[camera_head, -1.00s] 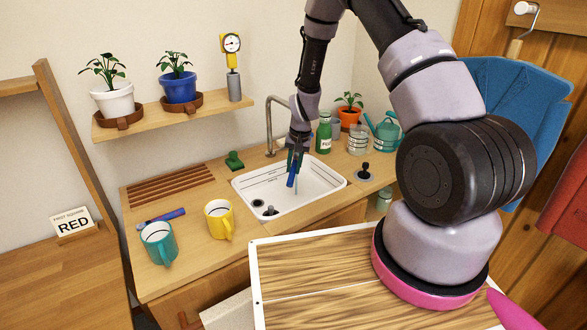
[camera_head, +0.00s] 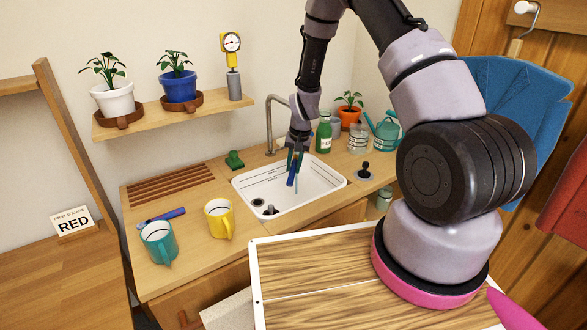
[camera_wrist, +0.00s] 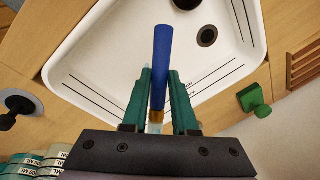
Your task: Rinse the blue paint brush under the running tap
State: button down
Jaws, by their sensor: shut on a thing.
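The blue paint brush (camera_head: 291,177) is in my gripper (camera_head: 297,158) over the white sink (camera_head: 325,189). In the wrist view, my gripper (camera_wrist: 160,100) has its green fingers closed on the brush near its brass ferrule, and the blue handle (camera_wrist: 162,55) points away over the basin. The bristles are mostly hidden by the gripper. The tap (camera_head: 269,125) stands behind the sink, its spout end hidden behind my arm. A thin pale blue streak (camera_head: 297,183), perhaps water, shows beside the brush. I cannot tell whether it touches the bristles.
Another blue-handled tool (camera_head: 172,214) lies on the counter near a teal mug (camera_head: 158,245) and a yellow mug (camera_head: 218,220). A green bottle (camera_head: 323,137), glass jar (camera_head: 357,138) and teal watering can (camera_head: 386,133) stand right of the sink. A green object (camera_head: 234,160) sits behind it.

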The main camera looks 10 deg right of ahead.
jog(key=s, duration=0.8)
jog(key=shift+a, duration=0.2)
dwell(0.4)
dwell(1.0)
jog(key=s+r, duration=0.4)
jog(key=s, duration=0.1)
jog(key=shift+a, duration=0.15)
dwell(0.4)
jog(key=shift+w, duration=0.1)
